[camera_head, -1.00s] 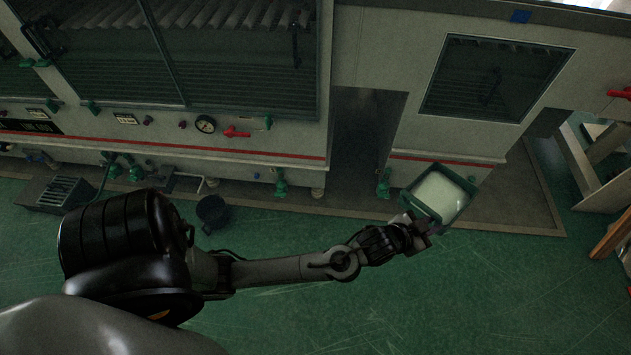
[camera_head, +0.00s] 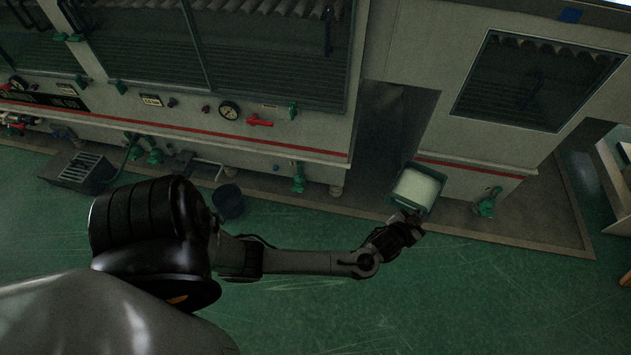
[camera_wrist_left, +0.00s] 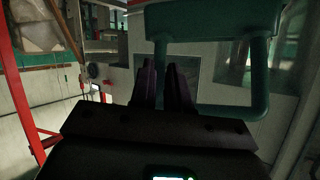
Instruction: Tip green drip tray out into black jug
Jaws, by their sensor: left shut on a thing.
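The green drip tray (camera_head: 441,188) hangs from my left gripper (camera_head: 411,221), over the floor in front of the machine. It looks about level and holds a pale, whitish fill. In the left wrist view the green tray (camera_wrist_left: 210,20) and its looped handle (camera_wrist_left: 262,80) show beyond my left fingers (camera_wrist_left: 164,85). The fingers are shut on the handle; the exact contact is dark. The black jug (camera_head: 228,201), a dark open-topped vessel, stands on the floor left of the tray, just behind my left arm. Its inside is too dark to read. My right gripper is not in view.
The machine front (camera_head: 270,150) runs along the back, with green valves (camera_head: 298,178) low down and a red handle (camera_head: 259,120). A dark recess (camera_head: 393,125) opens behind the tray. A grated box (camera_head: 83,170) stands at left. The green floor (camera_head: 480,290) in front is clear.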

